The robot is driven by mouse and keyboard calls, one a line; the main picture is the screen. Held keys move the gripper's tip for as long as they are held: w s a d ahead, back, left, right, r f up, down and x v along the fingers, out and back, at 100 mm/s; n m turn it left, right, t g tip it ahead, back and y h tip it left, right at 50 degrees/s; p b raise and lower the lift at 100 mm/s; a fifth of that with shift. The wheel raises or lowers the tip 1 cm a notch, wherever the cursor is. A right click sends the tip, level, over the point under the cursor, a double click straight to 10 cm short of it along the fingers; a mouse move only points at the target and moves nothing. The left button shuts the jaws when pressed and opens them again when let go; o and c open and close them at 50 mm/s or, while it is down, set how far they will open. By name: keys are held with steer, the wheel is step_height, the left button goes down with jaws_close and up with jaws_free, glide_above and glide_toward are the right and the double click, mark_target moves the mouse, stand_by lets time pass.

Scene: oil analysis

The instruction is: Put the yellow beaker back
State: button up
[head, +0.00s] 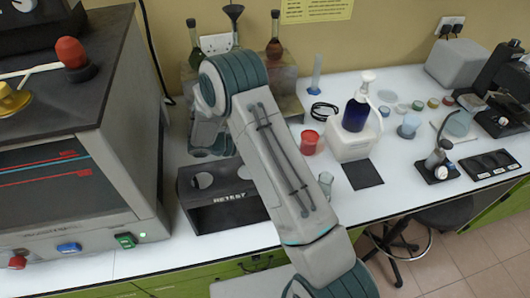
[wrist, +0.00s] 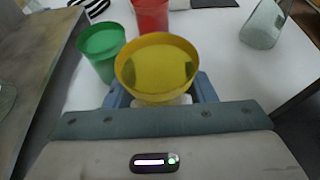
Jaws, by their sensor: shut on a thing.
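In the wrist view my gripper (wrist: 160,92) is shut on the yellow beaker (wrist: 157,66), with a blue-grey finger on each side of it. The beaker is upright and its open rim faces the camera. I cannot tell whether its base touches the white bench. A green beaker (wrist: 101,48) stands just left of it and a red beaker (wrist: 151,15) stands behind it. In the head view the red beaker (head: 309,142) shows on the bench, while my arm hides the gripper, the yellow beaker and the green one.
A clear glass vessel (wrist: 262,25) stands at the right, also in the head view (head: 326,184). A black rack (head: 228,216) sits at the front edge. A large grey machine (head: 130,130) is at the left.

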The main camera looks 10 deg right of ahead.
steer(key=shift+f+p, duration=0.3)
steer(key=shift+f, duration=1.1)
steer(key=o, duration=1.1)
steer(key=b+v, duration=0.2)
steer(key=v, duration=0.5)
steer(key=shift+a+r, duration=0.1)
steer(key=shift+a, duration=0.2)
steer(key=shift+d+r, duration=0.1)
